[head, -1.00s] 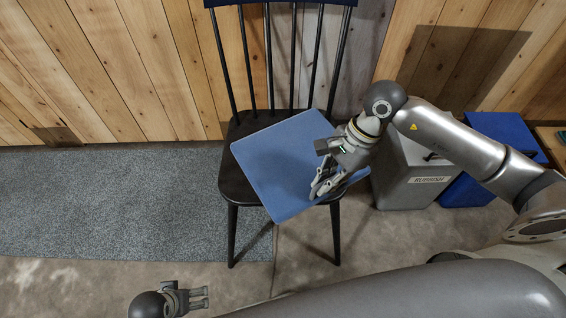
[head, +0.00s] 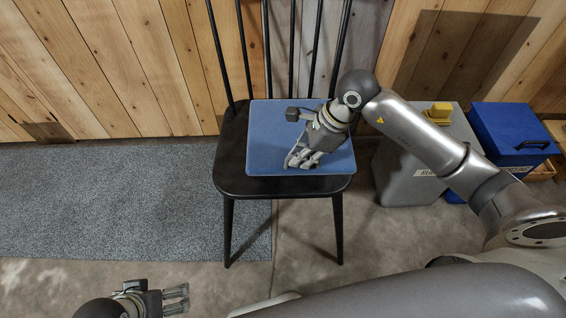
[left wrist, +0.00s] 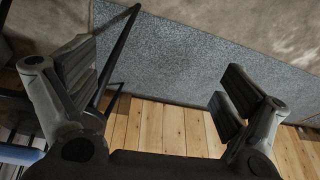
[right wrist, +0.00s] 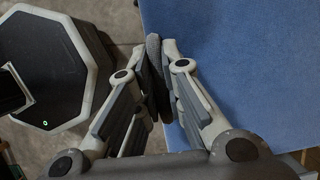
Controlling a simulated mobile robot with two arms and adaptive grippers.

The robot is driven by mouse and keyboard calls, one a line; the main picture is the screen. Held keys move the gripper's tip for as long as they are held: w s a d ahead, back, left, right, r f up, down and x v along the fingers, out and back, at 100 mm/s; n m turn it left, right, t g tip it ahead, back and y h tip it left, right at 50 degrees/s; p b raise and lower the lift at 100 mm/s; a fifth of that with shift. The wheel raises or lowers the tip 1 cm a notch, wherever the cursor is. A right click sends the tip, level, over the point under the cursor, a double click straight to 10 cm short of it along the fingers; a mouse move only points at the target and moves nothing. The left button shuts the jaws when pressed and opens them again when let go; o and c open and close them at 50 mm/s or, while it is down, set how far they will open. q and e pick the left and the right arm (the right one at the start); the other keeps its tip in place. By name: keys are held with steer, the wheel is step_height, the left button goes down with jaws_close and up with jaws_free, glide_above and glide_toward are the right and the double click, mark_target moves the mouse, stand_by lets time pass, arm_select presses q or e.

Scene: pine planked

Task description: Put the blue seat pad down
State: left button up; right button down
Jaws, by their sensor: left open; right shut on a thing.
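The blue seat pad (head: 272,148) is over the black chair's seat (head: 229,165) in the head view, roughly square to it. It looks level, close to or on the seat; I cannot tell whether it touches. My right gripper (head: 300,160) is shut on the pad near its front edge. My left gripper (head: 186,298) is open and empty, low in the head view. Its parted fingers (left wrist: 168,98) show in the left wrist view.
A grey rubbish bin (head: 400,175) and a blue box with a dark handle (head: 505,130) stand right of the chair. A yellow thing (head: 438,112) sits on the bin. A grey rug (head: 110,200) lies left. The plank wall (head: 150,60) is behind.

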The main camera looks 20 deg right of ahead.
mark_target(284, 157)
steer(key=w+a+f, duration=0.2)
steer(key=w+f, duration=0.1)
steer(key=shift+f+b, duration=0.2)
steer(key=shift+b, duration=0.2)
steer(key=shift+w+a+f, duration=0.2)
steer(key=shift+w+f, duration=0.2)
steer(key=shift+f, duration=0.1)
steer(key=shift+w+a+f, duration=0.15)
steer(key=shift+w+f, duration=0.25)
steer(key=shift+f, duration=0.1)
steer(key=shift+w+a+f+b, duration=0.1)
steer(key=shift+w+f+b, duration=0.15)
steer(key=shift+f+b, duration=0.1)
step_height(284, 157, down, 3)
steer(key=shift+w+a+f+b, duration=0.1)
steer(key=shift+w+b, duration=0.05)
steer(key=shift+b, duration=0.35)
arm_select(q)
steer(key=w+d+r+t+h, duration=0.1)
steer(key=w+t, duration=0.3)
steer(key=w, duration=0.4)
steer(key=shift+d+r, duration=0.3)
steer(key=shift+d, duration=0.5)
arm_select(e)
steer(key=shift+f, duration=0.1)
arm_select(q)
steer(key=shift+w, duration=0.15)
